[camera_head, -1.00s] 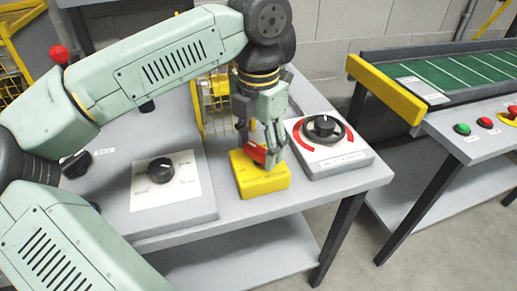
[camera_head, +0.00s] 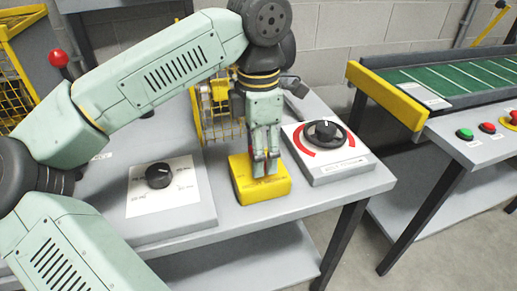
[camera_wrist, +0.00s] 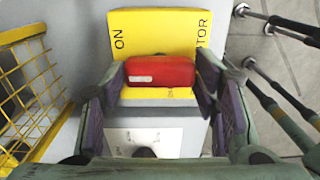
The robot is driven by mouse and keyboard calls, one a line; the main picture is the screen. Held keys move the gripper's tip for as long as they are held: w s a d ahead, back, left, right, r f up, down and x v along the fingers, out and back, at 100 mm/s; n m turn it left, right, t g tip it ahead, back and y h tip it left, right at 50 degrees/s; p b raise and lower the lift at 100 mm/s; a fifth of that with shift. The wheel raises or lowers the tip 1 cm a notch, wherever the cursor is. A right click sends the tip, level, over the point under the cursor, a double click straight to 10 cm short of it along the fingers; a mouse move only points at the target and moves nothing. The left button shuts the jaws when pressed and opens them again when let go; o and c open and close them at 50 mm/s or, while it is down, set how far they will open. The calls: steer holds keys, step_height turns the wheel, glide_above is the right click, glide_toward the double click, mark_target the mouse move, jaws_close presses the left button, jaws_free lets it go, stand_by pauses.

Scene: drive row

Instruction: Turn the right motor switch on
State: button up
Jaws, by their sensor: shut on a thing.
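The motor switch is a yellow box (camera_head: 262,190) on the grey bench, between two knob panels. In the wrist view its yellow face (camera_wrist: 155,32) shows "ON" and part of "MOTOR". Its red handle (camera_wrist: 160,71) lies across the box there, between my two fingers. My gripper (camera_head: 266,172) points down over the box in the head view. In the wrist view my gripper (camera_wrist: 160,80) is shut on the red handle, one finger at each end. In the head view the fingers hide nearly all of the handle.
A black knob on a white plate (camera_head: 160,190) stands left of the switch. A box with a black knob and red arc (camera_head: 326,150) stands close on its right. Yellow mesh (camera_head: 215,115) stands behind. A green conveyor (camera_head: 450,75) is at the far right, past a gap.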

stand_by(0.3)
steer(key=o, duration=1.2)
steer(key=shift+c, duration=0.2)
steer(key=shift+r, duration=0.1)
step_height(320, 180, up, 12)
